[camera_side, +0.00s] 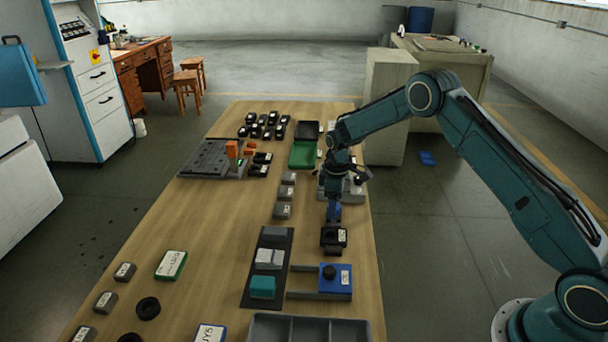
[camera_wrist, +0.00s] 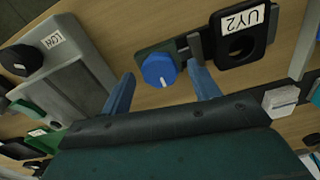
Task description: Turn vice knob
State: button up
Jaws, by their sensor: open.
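The vice's blue round knob (camera_wrist: 159,70) has a short white mark and sits at the end of a small green vice (camera_wrist: 183,45) with grey jaws in the wrist view. A black block labelled UY2 (camera_wrist: 240,40), with a round hole, is at the vice's other end. My gripper (camera_wrist: 160,72) is open, with one blue finger on each side of the knob; I cannot tell whether they touch it. In the side view my gripper (camera_side: 334,213) points down just behind the black block (camera_side: 334,238), and the knob is hidden there.
In the wrist view, a grey block with a black knob labelled LQN (camera_wrist: 32,58) is at the left. In the side view, a blue block with a black knob (camera_side: 336,283) and a dark tray (camera_side: 248,298) stand nearer the camera. Bare table lies left of centre.

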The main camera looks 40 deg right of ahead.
notch_tip(320, 180, up, 14)
jog(key=shift+f, duration=0.15)
dwell(0.5)
jog(key=s+a+r+m+t, duration=0.1)
jog(key=s+a+r+m, duration=0.15)
jog(key=s+r, duration=0.7)
jog(key=s+a+r+m+t, duration=0.1)
jog(key=s+a+r+t, duration=0.15)
jog(key=s+r, duration=0.65)
jog(key=s+a+m+t, duration=0.1)
jog(key=s+m, duration=0.1)
jog(key=s, duration=0.8)
jog(key=s+a+m+t, duration=0.1)
jog(key=s+a+m, duration=0.1)
jog(key=s, duration=0.8)
jog(key=shift+s, duration=0.4)
